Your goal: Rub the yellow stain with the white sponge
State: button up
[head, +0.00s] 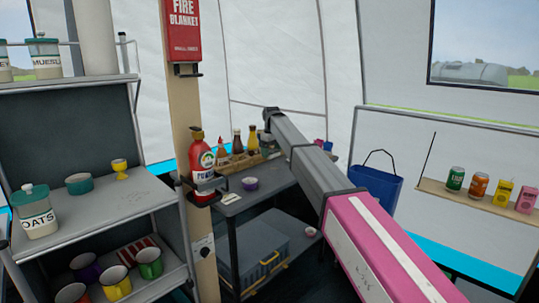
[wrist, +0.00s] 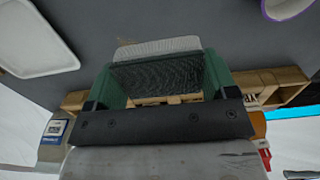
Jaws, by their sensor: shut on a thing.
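In the wrist view my gripper (wrist: 160,62), with green fingers, is shut on the white sponge (wrist: 158,46). The sponge's far end is pale, and its face between the fingers is dark and shaded. It is over the grey tabletop (wrist: 120,20); I cannot tell whether it touches. A small brownish patch (wrist: 124,42) shows at the sponge's left edge; I cannot tell if it is the yellow stain. No clear yellow stain shows in either view. In the head view my arm hides much of the table's right part, and the sponge cannot be made out.
A white tray (wrist: 35,38) lies left of the sponge in the wrist view. A purple bowl (head: 250,183) stands on the dark table (head: 265,202). A wooden crate (head: 240,161) of sauce bottles is at the back.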

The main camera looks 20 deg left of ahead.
send_over(271, 170)
jog(key=f, duration=0.1)
jog(key=shift+s+f, duration=0.15)
jog(key=shift+f, duration=0.45)
jog(key=shift+s+f, duration=0.15)
jog(key=shift+f, duration=3.05)
jog(key=shift+w+d+f, duration=0.15)
jog(key=shift+w+f, duration=0.05)
jog(key=shift+w, duration=0.3)
jog(key=shift+w+d+f, duration=0.15)
jog(key=shift+w+f, duration=0.05)
jog(key=shift+w, duration=0.25)
jog(key=shift+w+d, duration=0.25)
jog(key=shift+w, duration=0.2)
jog(key=shift+w+d, duration=0.2)
jog(key=shift+w, duration=0.25)
jog(key=shift+d, duration=0.15)
jog(key=shift+s+a, duration=0.35)
jog(key=shift+s, duration=0.4)
jog(key=shift+s+a, duration=0.3)
jog(key=shift+s, duration=0.4)
jog(key=shift+s+a, duration=0.15)
jog(key=shift+s, duration=0.15)
jog(key=shift+a+r, duration=0.15)
notch_tip(271, 170, up, 8)
